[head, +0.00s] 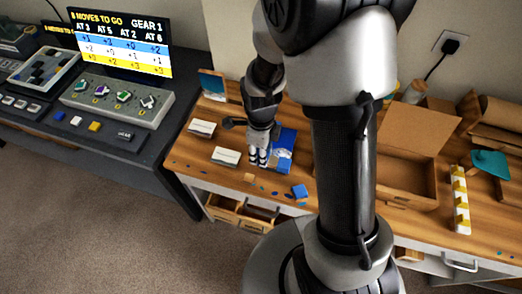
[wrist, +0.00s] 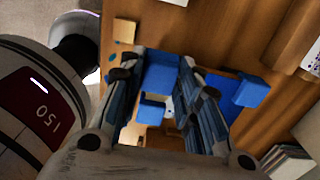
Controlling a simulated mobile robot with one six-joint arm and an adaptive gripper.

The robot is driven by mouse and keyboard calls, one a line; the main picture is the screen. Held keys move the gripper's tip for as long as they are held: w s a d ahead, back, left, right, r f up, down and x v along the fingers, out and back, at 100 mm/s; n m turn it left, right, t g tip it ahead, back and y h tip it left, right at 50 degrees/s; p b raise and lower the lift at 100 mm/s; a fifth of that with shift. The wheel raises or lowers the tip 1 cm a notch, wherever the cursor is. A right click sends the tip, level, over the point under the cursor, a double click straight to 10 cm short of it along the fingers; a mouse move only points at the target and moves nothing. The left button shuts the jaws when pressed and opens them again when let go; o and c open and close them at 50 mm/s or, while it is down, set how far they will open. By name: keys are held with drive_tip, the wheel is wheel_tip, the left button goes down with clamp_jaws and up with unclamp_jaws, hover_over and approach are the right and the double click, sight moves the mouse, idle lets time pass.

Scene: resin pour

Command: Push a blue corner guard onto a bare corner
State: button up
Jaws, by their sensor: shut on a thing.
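My gripper (head: 259,160) points down at the left part of the wooden workbench, just left of a flat blue piece (head: 285,150). In the wrist view my gripper (wrist: 160,92) has its fingers on both sides of a blue piece (wrist: 160,72), which looks like a blue corner guard held between them. A smaller blue face (wrist: 152,110) shows lower between the fingers. Another blue block (wrist: 251,91) lies right of the fingers. In the head view a loose blue block (head: 300,191) lies near the front edge. I cannot make out a bare corner; the fingers hide much of that area.
White cards (head: 226,156) lie left of my gripper. A small wooden block (head: 249,177) and small blue bits lie in front. An open wooden box (head: 402,175) and a yellow-and-white strip (head: 460,200) are to the right. A dark desk with a control console (head: 118,101) is at left.

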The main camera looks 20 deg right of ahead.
drive_tip(key=shift+f+b, duration=0.3)
drive_tip(key=shift+f, duration=0.2)
idle(0.3)
drive_tip(key=shift+d+f, duration=0.1)
drive_tip(key=shift+d, duration=0.1)
idle(0.4)
drive_tip(key=o, duration=0.8)
wheel_tip(320, 180, up, 8)
drive_tip(key=p, duration=0.6)
drive_tip(key=shift+p, duration=0.3)
